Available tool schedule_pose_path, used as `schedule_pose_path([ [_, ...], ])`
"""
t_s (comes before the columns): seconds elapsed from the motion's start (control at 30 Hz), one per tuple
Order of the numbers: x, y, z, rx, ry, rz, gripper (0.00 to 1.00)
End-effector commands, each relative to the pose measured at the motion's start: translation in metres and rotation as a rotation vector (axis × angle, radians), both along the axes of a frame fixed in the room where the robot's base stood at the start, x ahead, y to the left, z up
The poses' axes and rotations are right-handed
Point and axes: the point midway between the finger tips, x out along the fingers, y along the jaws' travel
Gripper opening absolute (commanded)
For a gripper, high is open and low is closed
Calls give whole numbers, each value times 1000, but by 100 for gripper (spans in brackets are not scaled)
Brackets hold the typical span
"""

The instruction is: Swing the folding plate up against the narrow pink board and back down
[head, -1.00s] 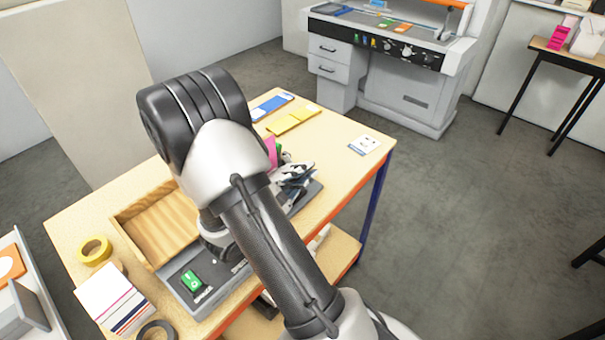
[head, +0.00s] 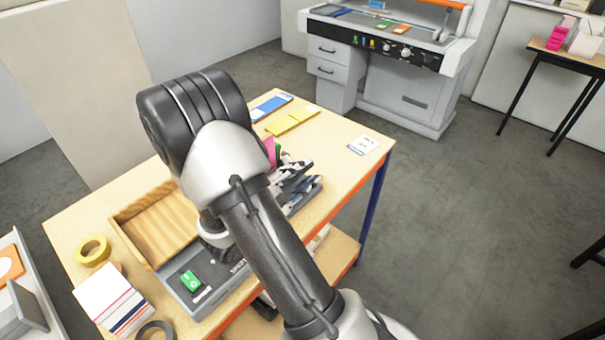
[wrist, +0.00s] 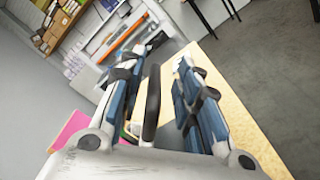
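A narrow pink board (head: 270,151) stands upright behind my arm in the head view. Its pink face also shows at the lower left of the wrist view (wrist: 70,130). My gripper (head: 296,180) is over the right end of a grey machine base (head: 216,297) on the table. In the wrist view my gripper (wrist: 168,62) is open, with a finger on each side of a dark upright bar (wrist: 152,103). I cannot tell whether this bar belongs to the folding plate, or whether either finger touches it. My arm hides most of the machine and I cannot make out the plate.
A wooden tray (head: 128,230), yellow tape roll (head: 93,250) and stack of cards (head: 108,295) lie left of the machine. A green switch (head: 191,281) is on its near end. Blue (head: 270,107) and yellow (head: 292,121) pieces lie behind. The table's right side is mostly clear.

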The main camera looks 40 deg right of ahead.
Motion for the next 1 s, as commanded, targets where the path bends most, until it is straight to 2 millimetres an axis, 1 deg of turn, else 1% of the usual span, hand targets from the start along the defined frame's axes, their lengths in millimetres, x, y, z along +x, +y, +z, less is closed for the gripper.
schedule_pose_path([
  [0.17,1,1,0,1,-2,2,31],
  [0.27,1,7,0,1,-2,4,31],
  [0.37,1,21,0,1,-2,8,31],
  [0.6,-3,72,0,0,-2,9,31],
  [0.7,-5,91,0,0,-1,7,31],
  [0.83,-6,109,0,0,-2,5,31],
  [0.9,-7,115,0,-1,-2,4,31],
  [1.0,-8,119,0,1,-1,1,31],
])
